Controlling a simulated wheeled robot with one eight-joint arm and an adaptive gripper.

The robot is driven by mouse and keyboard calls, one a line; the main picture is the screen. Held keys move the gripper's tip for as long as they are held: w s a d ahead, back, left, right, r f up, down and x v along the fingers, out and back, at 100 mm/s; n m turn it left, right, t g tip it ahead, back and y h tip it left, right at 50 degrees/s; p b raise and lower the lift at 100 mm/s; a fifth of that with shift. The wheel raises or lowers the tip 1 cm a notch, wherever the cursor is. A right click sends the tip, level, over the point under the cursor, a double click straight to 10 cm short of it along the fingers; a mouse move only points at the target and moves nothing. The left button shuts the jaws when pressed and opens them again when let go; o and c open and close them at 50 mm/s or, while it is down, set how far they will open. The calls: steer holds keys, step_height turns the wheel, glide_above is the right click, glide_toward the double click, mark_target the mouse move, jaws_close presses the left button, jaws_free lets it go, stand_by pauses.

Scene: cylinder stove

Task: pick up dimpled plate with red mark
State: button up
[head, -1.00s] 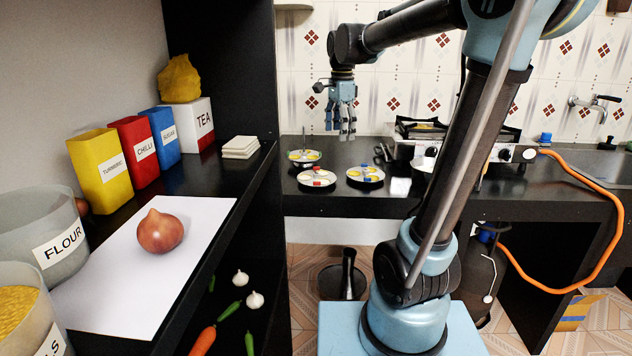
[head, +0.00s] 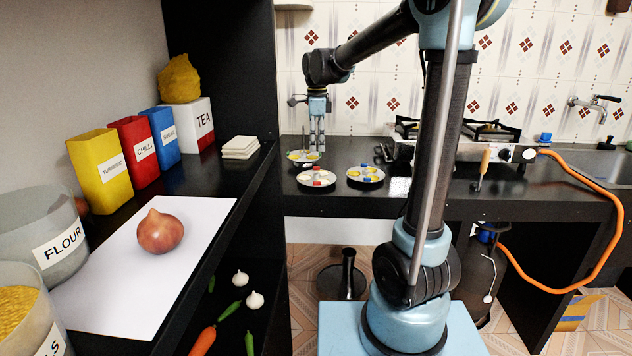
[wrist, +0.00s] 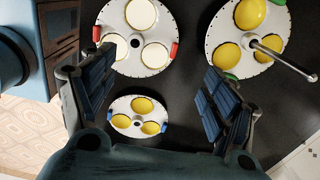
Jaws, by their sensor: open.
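The dimpled plate with red marks (head: 317,182) is a round pale plate on the black counter. In the wrist view this plate (wrist: 150,59) is at top, with cream dimples and red tabs on its rim. My gripper (head: 317,147) is open and points down above the counter, behind the red-marked plate in the head view and apart from it. In the wrist view my gripper's (wrist: 160,68) fingers are spread with nothing between them but counter and plates. The left finger overlaps the plate's left edge in the picture.
A blue-marked dimpled plate (head: 352,176) lies right of the red-marked one. A third plate (wrist: 232,62), with green marks and an upright rod, is close by. A stove (head: 505,152) stands to the right. A dark shelf edge (head: 225,215) is at left.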

mark_target(317, 177)
steer(key=shift+s+d+f, duration=0.1)
steer(key=shift+s+f, duration=0.05)
steer(key=shift+f, duration=2.1)
steer(key=shift+s+d+f, duration=0.1)
steer(key=shift+f, duration=2.15)
steer(key=c, duration=1.1)
